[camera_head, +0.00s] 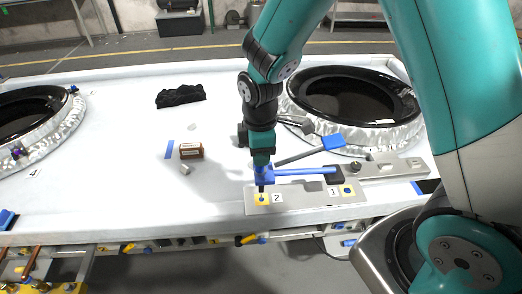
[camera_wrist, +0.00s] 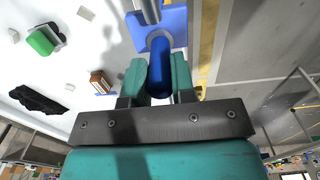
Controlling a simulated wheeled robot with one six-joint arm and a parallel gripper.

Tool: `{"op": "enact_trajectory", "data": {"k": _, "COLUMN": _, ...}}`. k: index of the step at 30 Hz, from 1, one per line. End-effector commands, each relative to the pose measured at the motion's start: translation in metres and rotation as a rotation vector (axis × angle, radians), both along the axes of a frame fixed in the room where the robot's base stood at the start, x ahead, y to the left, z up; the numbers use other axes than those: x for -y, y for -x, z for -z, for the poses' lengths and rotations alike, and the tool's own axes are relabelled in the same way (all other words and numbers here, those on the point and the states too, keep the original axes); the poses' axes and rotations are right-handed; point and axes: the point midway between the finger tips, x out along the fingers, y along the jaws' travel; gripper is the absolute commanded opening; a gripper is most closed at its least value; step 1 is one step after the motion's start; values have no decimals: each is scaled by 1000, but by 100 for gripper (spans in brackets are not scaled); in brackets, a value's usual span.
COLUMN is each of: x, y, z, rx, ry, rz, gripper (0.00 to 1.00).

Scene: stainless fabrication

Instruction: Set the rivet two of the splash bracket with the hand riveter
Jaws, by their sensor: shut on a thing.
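My gripper (camera_head: 262,158) points down over the left end of the splash bracket (camera_head: 305,203), a flat grey metal strip near the table's front edge. In the wrist view its teal fingers (camera_wrist: 158,78) are shut around the blue body of the hand riveter (camera_wrist: 160,60). The riveter (camera_head: 300,172) is upright, with a blue handle reaching right. Its dark nose is at the yellow square marked 2 (camera_head: 262,199); whether it touches the rivet there cannot be told.
A brown box (camera_head: 191,151) and a blue strip (camera_head: 169,149) lie left of the arm. A black lumpy object (camera_head: 181,96) lies farther back. Foil-rimmed black basins stand at the right (camera_head: 352,95) and left (camera_head: 28,115). The left-centre tabletop is clear.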

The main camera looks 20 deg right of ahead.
Motion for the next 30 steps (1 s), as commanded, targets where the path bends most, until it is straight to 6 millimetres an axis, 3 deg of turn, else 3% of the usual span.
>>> {"op": "enact_trajectory", "data": {"k": 6, "x": 1, "y": 0, "z": -2, "rx": -7, "ry": 24, "rz": -13, "gripper": 0}}
{"op": "enact_trajectory", "data": {"k": 30, "x": 4, "y": 0, "z": 67, "rx": -6, "ry": 22, "rz": -7, "gripper": 0}}
